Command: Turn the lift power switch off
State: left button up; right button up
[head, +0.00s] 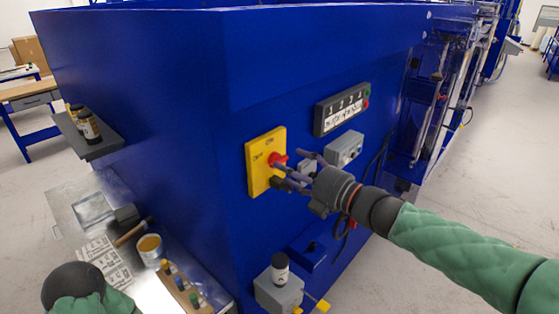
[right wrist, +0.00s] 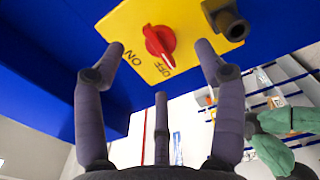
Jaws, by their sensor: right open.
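The lift power switch is a red rotary knob (head: 277,160) on a yellow plate (head: 257,175) on the blue machine's side. In the right wrist view the red knob (right wrist: 159,41) sits on the yellow plate (right wrist: 180,14) near ON and OFF lettering. The knob's grip is slanted, its lower end toward the OFF lettering. My right gripper (head: 290,172) is open in front of the plate. In the wrist view two fingertips of my right gripper (right wrist: 161,50) flank the knob, with gaps visible; contact cannot be told.
A grey box with a button (head: 344,149) and a numbered panel (head: 341,109) are right of the switch. A shelf (head: 100,146) with bottles juts out at left. A low table below holds a cup (head: 150,247).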

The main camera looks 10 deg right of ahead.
jog(key=v, duration=0.5)
dwell(0.4)
